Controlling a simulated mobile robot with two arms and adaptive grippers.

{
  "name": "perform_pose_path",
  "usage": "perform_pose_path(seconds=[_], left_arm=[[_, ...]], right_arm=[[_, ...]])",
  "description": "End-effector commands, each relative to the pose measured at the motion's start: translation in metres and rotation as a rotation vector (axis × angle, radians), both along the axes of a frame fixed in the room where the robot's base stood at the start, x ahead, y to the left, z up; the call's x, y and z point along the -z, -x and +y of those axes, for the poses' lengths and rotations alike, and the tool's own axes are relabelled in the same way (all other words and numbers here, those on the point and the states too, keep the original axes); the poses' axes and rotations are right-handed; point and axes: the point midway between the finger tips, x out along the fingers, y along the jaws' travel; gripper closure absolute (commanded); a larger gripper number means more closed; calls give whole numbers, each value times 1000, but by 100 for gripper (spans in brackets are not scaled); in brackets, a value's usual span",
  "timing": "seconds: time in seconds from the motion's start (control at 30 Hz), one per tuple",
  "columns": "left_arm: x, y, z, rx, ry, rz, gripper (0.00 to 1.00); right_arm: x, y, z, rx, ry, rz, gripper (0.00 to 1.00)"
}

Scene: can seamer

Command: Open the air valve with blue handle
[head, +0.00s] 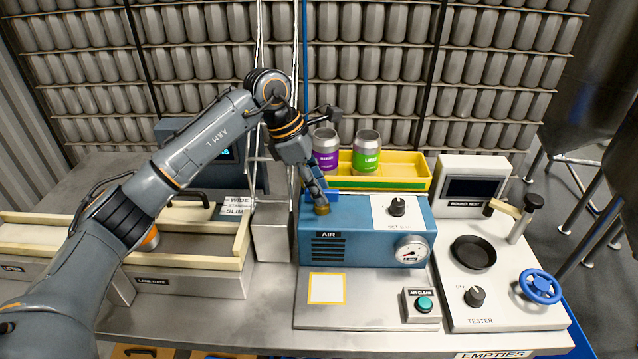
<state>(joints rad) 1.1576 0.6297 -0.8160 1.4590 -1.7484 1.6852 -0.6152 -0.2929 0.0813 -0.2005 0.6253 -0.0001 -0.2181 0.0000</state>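The blue air box (350,240) labelled AIR stands at the centre of the bench. On its top is a brass fitting (322,209), with a blue handle (331,203) beside it, partly hidden by my gripper. My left arm reaches in from the left and bends down over the box. My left gripper (316,190) points down at the valve, at or very close to the handle. Whether its fingers touch the handle or are closed on it cannot be told. My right gripper is not in view.
A yellow tray (410,184) with a purple can (325,152) and a green can (366,152) stands behind the box. A pressure gauge (411,251) and black knob (397,207) are on the box. The tester (500,265) at right has a blue handwheel (540,287).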

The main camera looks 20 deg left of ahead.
Motion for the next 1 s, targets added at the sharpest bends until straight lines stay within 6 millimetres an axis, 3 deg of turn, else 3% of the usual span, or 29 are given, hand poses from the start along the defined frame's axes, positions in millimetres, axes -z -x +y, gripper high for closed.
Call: perform_pose_path(seconds=[0.33, 0.53, 1.0], left_arm=[[5, 0, -2, 1, 0, 0, 64], [5, 0, -2, 1, 0, 0, 100], [6, 0, -2, -62, 0, -1, 100]], right_arm=[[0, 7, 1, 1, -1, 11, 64], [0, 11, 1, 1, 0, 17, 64], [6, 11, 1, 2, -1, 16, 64]])
